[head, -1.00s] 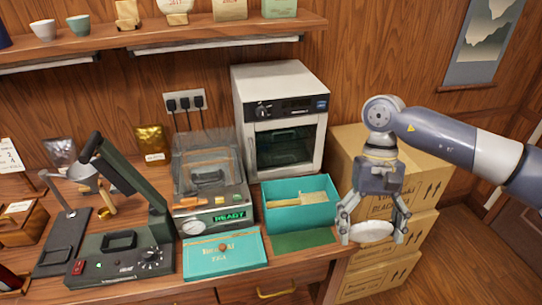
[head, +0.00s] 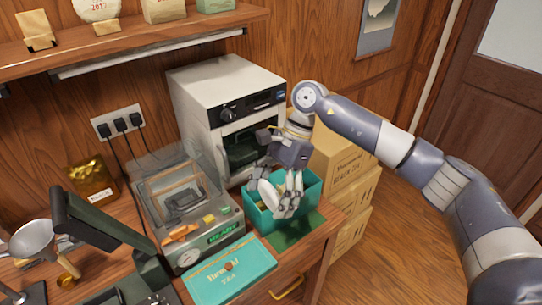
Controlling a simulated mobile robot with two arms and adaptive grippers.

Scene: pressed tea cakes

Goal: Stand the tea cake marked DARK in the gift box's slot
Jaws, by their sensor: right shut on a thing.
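My right gripper (head: 276,199) is shut on a pale, round wrapped tea cake (head: 268,196) over the open teal gift box (head: 312,189). The cake is tilted up on edge and partly covered by the fingers. Any DARK mark on it cannot be read. The gripper hides most of the box's inside and its slot, so I cannot tell whether the cake is within the slot or above it. My left gripper is not in view.
The teal box lid (head: 230,272) lies in front on the counter, beside a green mat (head: 303,235). A sealing machine (head: 190,215) showing READY stands left of the box. A white oven (head: 225,105) stands behind. Cardboard cartons (head: 345,165) are stacked to the right.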

